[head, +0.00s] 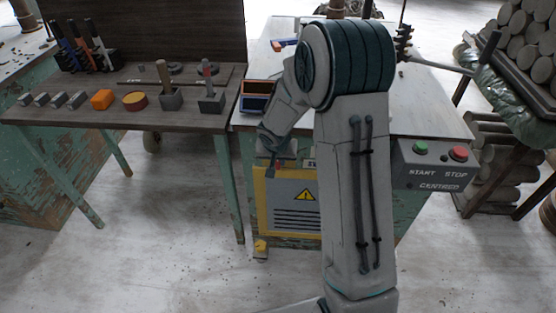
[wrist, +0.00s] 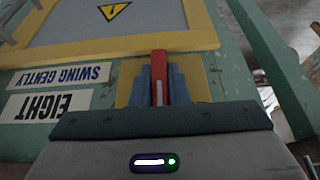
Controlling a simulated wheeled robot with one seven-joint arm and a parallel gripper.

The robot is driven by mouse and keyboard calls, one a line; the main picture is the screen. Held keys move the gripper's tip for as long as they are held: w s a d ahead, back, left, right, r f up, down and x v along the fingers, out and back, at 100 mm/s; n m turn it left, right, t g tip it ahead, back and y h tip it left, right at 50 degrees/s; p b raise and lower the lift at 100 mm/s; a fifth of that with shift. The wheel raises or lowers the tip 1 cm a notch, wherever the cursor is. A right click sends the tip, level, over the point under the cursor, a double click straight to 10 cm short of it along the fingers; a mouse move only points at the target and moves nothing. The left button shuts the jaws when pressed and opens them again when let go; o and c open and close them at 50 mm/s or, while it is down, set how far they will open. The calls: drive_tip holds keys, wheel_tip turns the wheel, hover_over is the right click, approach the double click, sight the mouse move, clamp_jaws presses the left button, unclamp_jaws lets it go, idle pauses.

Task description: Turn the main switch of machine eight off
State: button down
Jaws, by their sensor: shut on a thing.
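The red switch handle (wrist: 158,68) of machine eight stands on a yellow plate (wrist: 125,83) in the wrist view. My gripper (wrist: 159,86) has its blue fingers closed on either side of the handle. In the head view my gripper (head: 278,164) is at the top of the yellow-framed cabinet (head: 258,205), largely hidden by my arm; a small red part shows there. I cannot read an on or off marking.
A grey START/STOP box (head: 430,180) with green and red buttons hangs at the table's right front. A dark bench (head: 140,118) with tools and blocks stands left. Logs and a rack are at far right.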

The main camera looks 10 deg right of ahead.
drive_tip(key=shift+a+f+h+b, duration=0.1)
drive_tip(key=shift+f+h+b, duration=0.15)
drive_tip(key=shift+b, duration=0.35)
drive_tip(key=shift+h+b, duration=0.25)
drive_tip(key=shift+b, duration=0.3)
drive_tip(key=h+b, duration=0.1)
drive_tip(key=b, duration=0.1)
drive_tip(key=g+h+b, duration=0.1)
drive_tip(key=b, duration=0.1)
drive_tip(key=shift+w+a+f+n, duration=0.1)
drive_tip(key=shift+a+f+n, duration=0.1)
drive_tip(key=shift+n, duration=0.2)
drive_tip(key=n+h+b, duration=0.1)
drive_tip(key=h, duration=0.3)
drive_tip(key=n+g+h+b, duration=0.1)
drive_tip(key=h+b, duration=0.1)
drive_tip(key=h, duration=0.3)
drive_tip(key=n+h+b, duration=0.1)
drive_tip(key=h, duration=0.3)
drive_tip(key=shift+a+n+g, duration=0.15)
drive_tip(key=shift+n+g, duration=0.15)
drive_tip(key=shift+g, duration=0.1)
drive_tip(key=shift+h, duration=0.4)
drive_tip(key=c, duration=1.4)
unclamp_jaws()
